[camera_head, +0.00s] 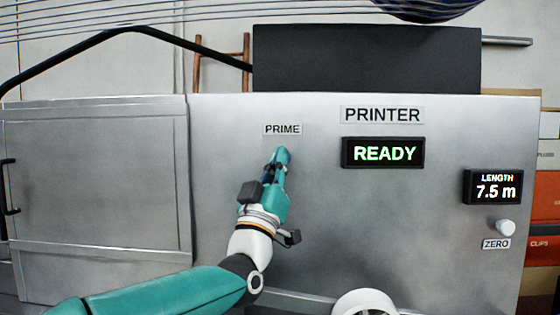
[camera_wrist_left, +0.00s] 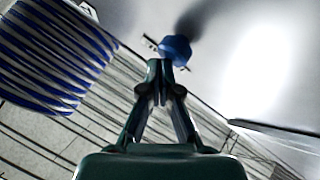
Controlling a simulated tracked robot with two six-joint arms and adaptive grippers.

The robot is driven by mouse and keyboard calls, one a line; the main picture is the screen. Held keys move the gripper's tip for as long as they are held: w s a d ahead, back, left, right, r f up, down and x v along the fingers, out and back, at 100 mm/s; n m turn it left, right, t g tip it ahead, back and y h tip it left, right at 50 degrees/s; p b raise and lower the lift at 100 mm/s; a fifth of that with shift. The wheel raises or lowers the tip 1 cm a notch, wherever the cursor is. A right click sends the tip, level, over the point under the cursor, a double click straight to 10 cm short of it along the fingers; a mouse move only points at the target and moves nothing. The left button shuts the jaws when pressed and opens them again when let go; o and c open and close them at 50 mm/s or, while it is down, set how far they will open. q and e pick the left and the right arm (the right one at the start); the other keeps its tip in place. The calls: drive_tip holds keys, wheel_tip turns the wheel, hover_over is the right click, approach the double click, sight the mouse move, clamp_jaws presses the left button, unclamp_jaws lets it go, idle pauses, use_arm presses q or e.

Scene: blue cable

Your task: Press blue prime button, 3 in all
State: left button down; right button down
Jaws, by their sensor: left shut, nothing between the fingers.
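The blue prime button (camera_wrist_left: 175,48) shows in the left wrist view as a blue knob on the panel, just beyond my left fingertips. In the head view the PRIME label (camera_head: 282,130) is on the grey printer panel, and my left gripper (camera_head: 280,158) is just below it, largely covering the button's place. My left gripper (camera_wrist_left: 160,68) is shut and empty, its fingertips together and at or very close to the button. I cannot tell whether they touch or whether the button is pressed in. My right gripper is in neither view.
The READY display (camera_head: 383,153) is right of the label. The LENGTH display (camera_head: 493,187) reads 7.5 m, above a white ZERO knob (camera_head: 505,227). A blue-striped cable spool (camera_wrist_left: 55,55) is at upper left in the wrist view. Thin cables run across the top of the head view.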

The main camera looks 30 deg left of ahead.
use_arm(q)
drive_tip(key=shift+s+d+f+b, duration=0.4)
drive_tip(key=shift+s+b, duration=0.15)
drive_tip(key=shift+b, duration=0.1)
drive_tip(key=s+d, duration=0.1)
drive_tip(key=s+b, duration=0.1)
drive_tip(key=s, duration=0.1)
drive_tip(key=s+d+b, duration=0.1)
drive_tip(key=shift+s+d, duration=0.2)
drive_tip(key=shift+d, duration=0.15)
drive_tip(key=shift+w, duration=0.1)
idle(0.7)
